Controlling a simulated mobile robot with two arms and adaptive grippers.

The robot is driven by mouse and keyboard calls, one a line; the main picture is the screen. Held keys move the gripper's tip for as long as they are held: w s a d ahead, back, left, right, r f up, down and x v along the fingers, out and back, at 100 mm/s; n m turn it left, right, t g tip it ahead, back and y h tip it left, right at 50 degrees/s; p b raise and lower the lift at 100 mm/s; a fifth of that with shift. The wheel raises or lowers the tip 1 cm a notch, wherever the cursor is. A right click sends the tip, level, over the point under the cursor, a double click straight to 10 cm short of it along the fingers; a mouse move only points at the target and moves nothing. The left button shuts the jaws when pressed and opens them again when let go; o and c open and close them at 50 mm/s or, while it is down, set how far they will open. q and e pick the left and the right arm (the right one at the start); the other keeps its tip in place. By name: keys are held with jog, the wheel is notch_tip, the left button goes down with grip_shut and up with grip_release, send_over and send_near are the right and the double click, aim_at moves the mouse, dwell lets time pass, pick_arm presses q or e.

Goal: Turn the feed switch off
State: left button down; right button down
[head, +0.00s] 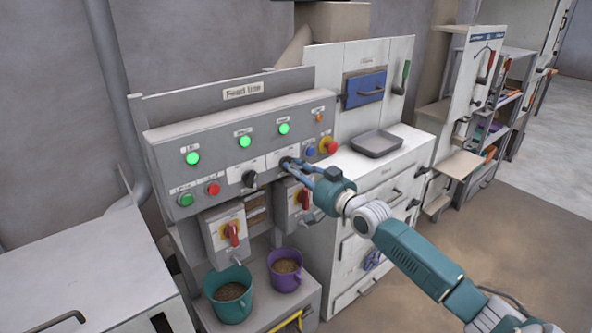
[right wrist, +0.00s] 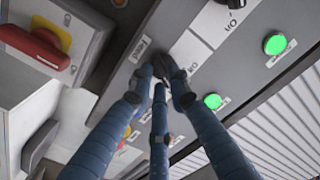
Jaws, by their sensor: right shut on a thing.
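The grey control panel (head: 215,152) under the "Feed line" sign carries two black rotary switches. The left black switch (head: 249,179) is free; in the right wrist view it shows at the top edge (right wrist: 232,4), by an I/O mark. My right gripper (head: 287,165) is at the right black switch (right wrist: 163,62). In the right wrist view its blue fingers (right wrist: 163,85) are closed around that knob. The fingers hide most of the knob, so its pointer position cannot be told. My left gripper is not in view.
Green lamps (head: 244,141) glow along the panel. A red mushroom button (head: 328,146) and a blue button (head: 310,152) sit right of my gripper. Red-handled switch boxes (head: 232,234) hang below. A teal bucket (head: 229,294) and a purple bucket (head: 286,276) stand beneath.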

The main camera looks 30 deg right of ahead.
jog(key=n, duration=1)
jog(key=shift+a+r+n+b, duration=0.1)
jog(key=shift+r+n+b, duration=0.15)
jog(key=shift+n+b, duration=0.15)
jog(key=shift+n, duration=0.3)
jog(key=c, duration=1.6)
grip_release()
jog(key=shift+c, duration=0.2)
jog(key=s, duration=1.2)
jog(key=shift+d, duration=0.45)
